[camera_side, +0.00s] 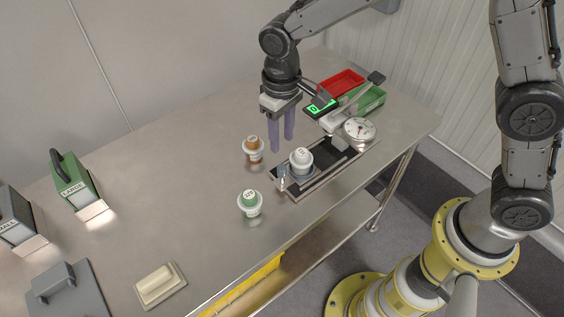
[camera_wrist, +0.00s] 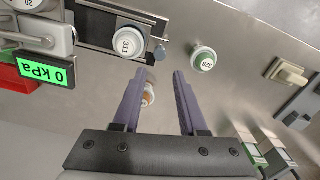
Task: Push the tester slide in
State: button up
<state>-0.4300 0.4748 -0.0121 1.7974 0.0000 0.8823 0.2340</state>
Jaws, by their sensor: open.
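The tester slide (camera_side: 281,184) is a dark carriage on a rail. It sits at the outer, lower-left end, away from the dial gauge (camera_side: 359,130). A white-lidded cup (camera_side: 300,161) stands upright on it, also seen in the wrist view (camera_wrist: 128,42). A small metal knob (camera_wrist: 160,53) stands at the slide's outer end. The tester's display (camera_wrist: 50,78) reads 0 kPa. My gripper (camera_side: 282,146) is open and empty, fingers pointing down, behind the slide and above the table. In the wrist view its fingertips (camera_wrist: 159,76) lie short of the knob.
A green-topped cup (camera_side: 250,204) stands left of the slide. Red (camera_side: 341,82) and green (camera_side: 371,100) trays lie behind the tester, near its lever (camera_side: 375,78). The table's left middle is clear.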

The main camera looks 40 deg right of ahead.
aim_at(282, 167)
notch_tip(282, 167, down, 10)
jog(key=shift+r, duration=0.25)
grip_shut()
jog(key=shift+r, duration=0.1)
dwell(1.4)
